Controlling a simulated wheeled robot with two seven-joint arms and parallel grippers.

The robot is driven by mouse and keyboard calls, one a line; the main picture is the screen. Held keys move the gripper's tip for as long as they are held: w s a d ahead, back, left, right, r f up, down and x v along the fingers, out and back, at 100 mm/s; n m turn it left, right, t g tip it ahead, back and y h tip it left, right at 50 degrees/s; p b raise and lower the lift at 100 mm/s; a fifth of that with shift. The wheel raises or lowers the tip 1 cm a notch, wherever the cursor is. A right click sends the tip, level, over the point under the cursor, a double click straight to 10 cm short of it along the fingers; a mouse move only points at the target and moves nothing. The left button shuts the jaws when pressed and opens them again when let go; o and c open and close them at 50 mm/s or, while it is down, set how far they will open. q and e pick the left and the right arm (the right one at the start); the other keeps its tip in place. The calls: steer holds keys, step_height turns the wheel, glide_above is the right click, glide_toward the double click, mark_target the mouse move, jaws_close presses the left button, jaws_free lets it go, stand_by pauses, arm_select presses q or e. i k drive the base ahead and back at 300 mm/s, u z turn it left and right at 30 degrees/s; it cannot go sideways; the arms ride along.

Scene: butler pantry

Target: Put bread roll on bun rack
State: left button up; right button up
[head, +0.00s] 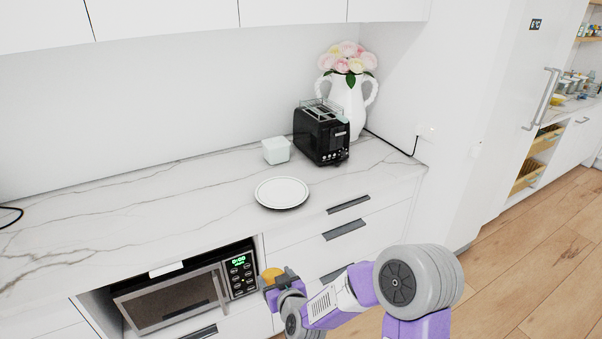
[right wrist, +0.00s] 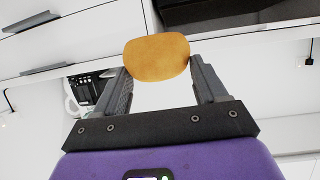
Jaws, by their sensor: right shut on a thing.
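My right gripper (head: 273,283) is shut on a golden-brown bread roll (head: 271,274), held in the air in front of the counter, near the microwave's right end. In the right wrist view the roll (right wrist: 157,57) sits between the two fingertips (right wrist: 158,72). The bun rack (head: 321,107) is a thin wire rack on top of the black toaster (head: 322,138), at the back right of the counter. Nothing lies on the rack. The roll is lower than the rack, to its left and nearer to me. My left gripper is out of view.
A white plate (head: 282,193) lies on the counter (head: 180,218) before the toaster. A pale green container (head: 276,150) stands left of the toaster, and a white flower vase (head: 347,104) behind it. A microwave (head: 185,293) sits below the counter.

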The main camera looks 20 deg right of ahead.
mark_target(324, 107)
steer(key=z, duration=3.1)
steer(key=i, duration=3.3)
steer(key=u, duration=4.1)
